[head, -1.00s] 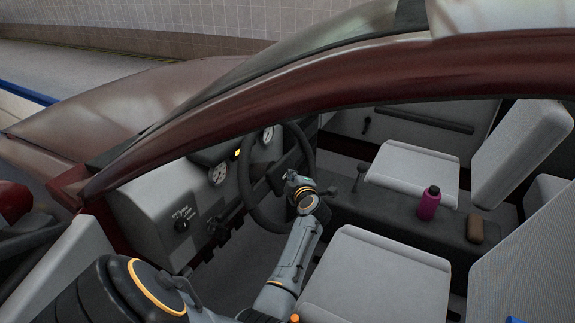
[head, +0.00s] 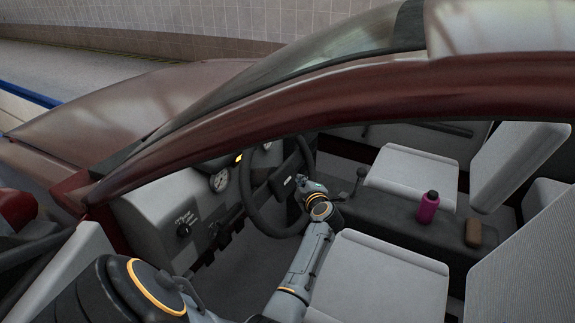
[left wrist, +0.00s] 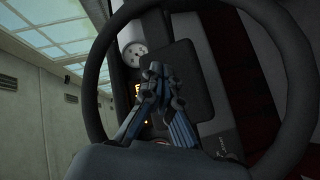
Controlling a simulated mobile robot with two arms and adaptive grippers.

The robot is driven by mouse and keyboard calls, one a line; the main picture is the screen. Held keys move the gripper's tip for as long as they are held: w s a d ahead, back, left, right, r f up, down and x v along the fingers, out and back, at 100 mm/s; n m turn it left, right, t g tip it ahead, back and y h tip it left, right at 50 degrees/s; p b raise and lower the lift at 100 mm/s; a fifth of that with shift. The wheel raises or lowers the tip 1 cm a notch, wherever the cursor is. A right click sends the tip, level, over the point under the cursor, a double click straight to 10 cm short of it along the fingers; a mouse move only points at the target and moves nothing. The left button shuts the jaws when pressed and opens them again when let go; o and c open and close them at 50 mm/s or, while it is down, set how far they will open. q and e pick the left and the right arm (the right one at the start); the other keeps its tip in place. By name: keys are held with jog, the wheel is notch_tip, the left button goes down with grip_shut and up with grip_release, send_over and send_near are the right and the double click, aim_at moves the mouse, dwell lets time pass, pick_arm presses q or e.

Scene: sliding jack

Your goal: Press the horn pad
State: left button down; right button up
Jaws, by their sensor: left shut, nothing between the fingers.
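The dark steering wheel (head: 245,190) stands upright in front of the dashboard. The dark, roughly square horn pad (head: 283,187) is at its centre. In the left wrist view the pad (left wrist: 188,88) fills the middle of the wheel rim (left wrist: 98,62). My left gripper (head: 299,180) is on the seat side of the wheel, close to the pad. In the left wrist view its fingertips (left wrist: 158,70) are together with nothing between them and overlap the pad's left part. I cannot tell whether they touch it. My right gripper is out of view.
The car's red roof frame (head: 330,98) arches over the opening. A grey seat (head: 375,280) lies right of my arm. A gear lever (head: 360,176), pink bottle (head: 428,206) and brown object (head: 473,233) are on the centre console. Gauges (head: 220,181) sit on the dashboard.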

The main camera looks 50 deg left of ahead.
pick_arm(q)
jog(key=d, duration=0.1)
jog(key=d+r+p, duration=0.1)
jog(key=shift+w+d+r, duration=0.15)
jog(key=shift+w+d, duration=0.15)
jog(key=shift+w, duration=0.1)
dwell(0.6)
